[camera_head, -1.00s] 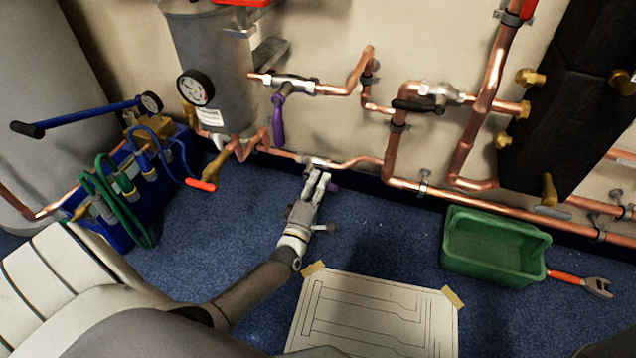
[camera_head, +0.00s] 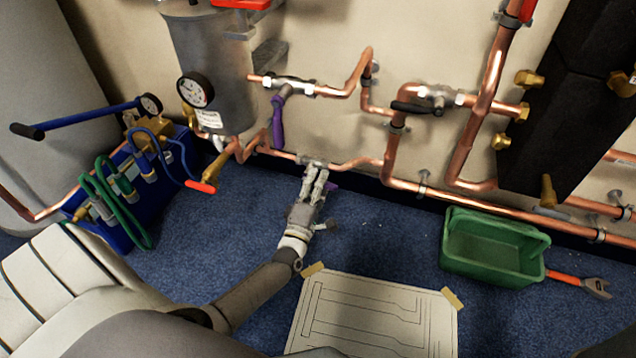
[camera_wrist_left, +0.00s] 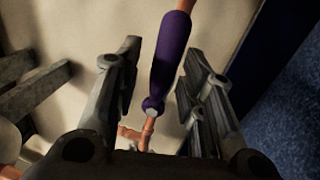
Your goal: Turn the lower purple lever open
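The lower purple lever shows in the head view as a small purple patch (camera_head: 332,187) just right of my left fingers, by the low copper pipe; the fingers hide most of it. In the left wrist view a purple handle (camera_wrist_left: 171,55) lies between the two fingers, roughly in line with a copper pipe. My left gripper (camera_head: 317,178) reaches the low valve, and its fingers (camera_wrist_left: 160,90) stand open on either side of the handle. I see gaps beside the handle, but cannot tell whether either finger touches it. My right gripper is not in view.
An upper purple lever (camera_head: 277,122) hangs from the valve above. A grey vessel with a gauge (camera_head: 195,90) stands left of it. A blue toolbox (camera_head: 150,205) is left, a green bin (camera_head: 492,265) right. A paper drawing (camera_head: 370,315) lies on the carpet.

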